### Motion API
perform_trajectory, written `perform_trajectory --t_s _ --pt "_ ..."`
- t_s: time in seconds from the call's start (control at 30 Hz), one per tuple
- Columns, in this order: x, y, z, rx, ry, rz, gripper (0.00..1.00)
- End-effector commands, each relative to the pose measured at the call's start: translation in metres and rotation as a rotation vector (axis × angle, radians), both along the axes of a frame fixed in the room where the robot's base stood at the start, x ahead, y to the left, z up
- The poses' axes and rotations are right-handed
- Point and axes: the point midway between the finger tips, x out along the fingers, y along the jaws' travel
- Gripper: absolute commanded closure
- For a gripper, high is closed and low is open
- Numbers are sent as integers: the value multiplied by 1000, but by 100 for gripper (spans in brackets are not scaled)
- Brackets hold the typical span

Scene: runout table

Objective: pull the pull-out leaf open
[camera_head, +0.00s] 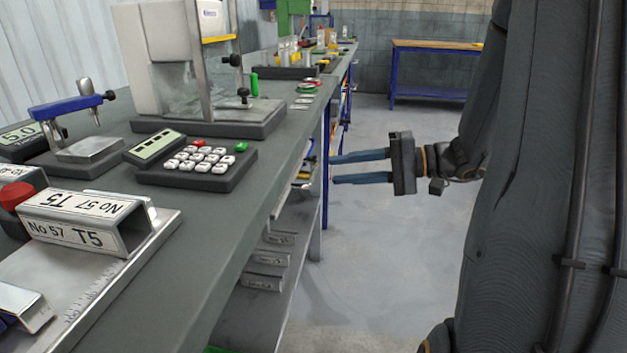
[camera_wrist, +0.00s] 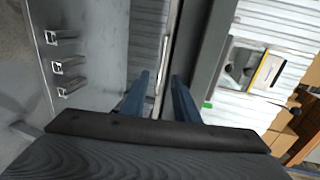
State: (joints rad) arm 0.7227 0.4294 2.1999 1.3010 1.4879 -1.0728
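The pull-out leaf shows as a pale narrow front (camera_head: 279,205) under the bench top's edge in the head view, and appears pushed in. In the wrist view a thin silver bar, seemingly its handle (camera_wrist: 162,66), runs lengthwise beside the bench edge. My gripper (camera_head: 332,170) is open, its two blue fingers apart and pointing at the bench side. In the wrist view the gripper (camera_wrist: 160,88) has the bar lying between the directions of its fingers, ahead of the tips. Nothing is between the fingers; whether they touch the bar I cannot tell.
Several metal channels (camera_head: 262,283) lie on the lower shelf. A blue-framed table (camera_head: 435,75) stands far back. The floor (camera_head: 365,260) beside the bench is clear.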

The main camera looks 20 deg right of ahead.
Motion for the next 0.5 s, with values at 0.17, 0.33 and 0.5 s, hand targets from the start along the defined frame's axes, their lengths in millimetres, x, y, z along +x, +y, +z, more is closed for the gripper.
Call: perform_trajectory --t_s 0.17,0.33,0.5 --pt "12 24 -6 -1 3 6 72" --pt "24 45 -11 -1 4 5 72" --pt "32 58 -14 -1 4 3 72"
